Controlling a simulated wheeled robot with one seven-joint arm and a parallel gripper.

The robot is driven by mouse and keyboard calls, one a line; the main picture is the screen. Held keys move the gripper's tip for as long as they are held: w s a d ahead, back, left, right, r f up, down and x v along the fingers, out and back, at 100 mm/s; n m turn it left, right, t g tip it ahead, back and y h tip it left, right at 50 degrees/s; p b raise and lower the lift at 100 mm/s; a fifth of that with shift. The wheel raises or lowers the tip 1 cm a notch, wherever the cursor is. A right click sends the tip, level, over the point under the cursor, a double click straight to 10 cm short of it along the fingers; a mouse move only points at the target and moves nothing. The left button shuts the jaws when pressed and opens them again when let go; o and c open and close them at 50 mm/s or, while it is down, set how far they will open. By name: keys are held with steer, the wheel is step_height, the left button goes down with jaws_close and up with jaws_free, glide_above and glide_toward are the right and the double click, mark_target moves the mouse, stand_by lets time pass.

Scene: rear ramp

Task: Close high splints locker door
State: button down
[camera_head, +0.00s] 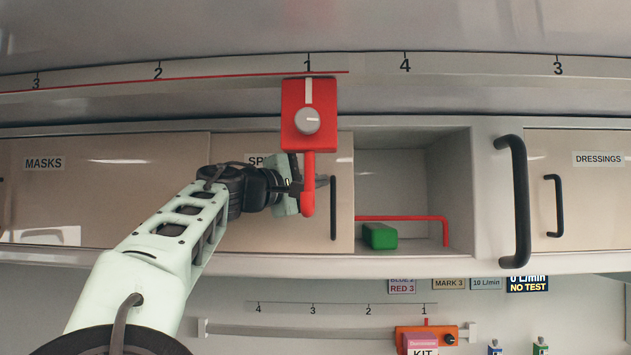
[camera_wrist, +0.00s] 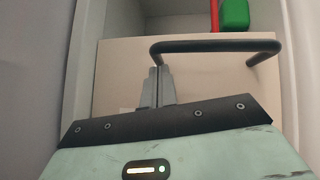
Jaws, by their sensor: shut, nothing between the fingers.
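The splints locker door (camera_head: 270,228) is a beige sliding panel at the middle of the high row, its label partly hidden by my arm. An open gap to its right shows the locker's inside. Its black bar handle (camera_head: 333,208) is near the panel's right edge. In the wrist view the handle (camera_wrist: 215,46) crosses above the fingers, with the door panel (camera_wrist: 200,75) behind it. My gripper (camera_head: 322,182) is shut and empty, beside the handle on its left. In the wrist view the shut fingertips (camera_wrist: 160,72) reach close to one end of the handle; contact is unclear.
A red hanging unit with a grey knob (camera_head: 308,122) hides part of my gripper. A green box (camera_head: 380,236) and a red rail (camera_head: 400,218) are in the open gap. A large black grab handle (camera_head: 518,200) stands further right, before the dressings door (camera_head: 590,205).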

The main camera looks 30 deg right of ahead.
steer(key=s+d+b, duration=0.5)
steer(key=d, duration=0.1)
steer(key=shift+d+b, duration=0.35)
steer(key=shift+d, duration=0.05)
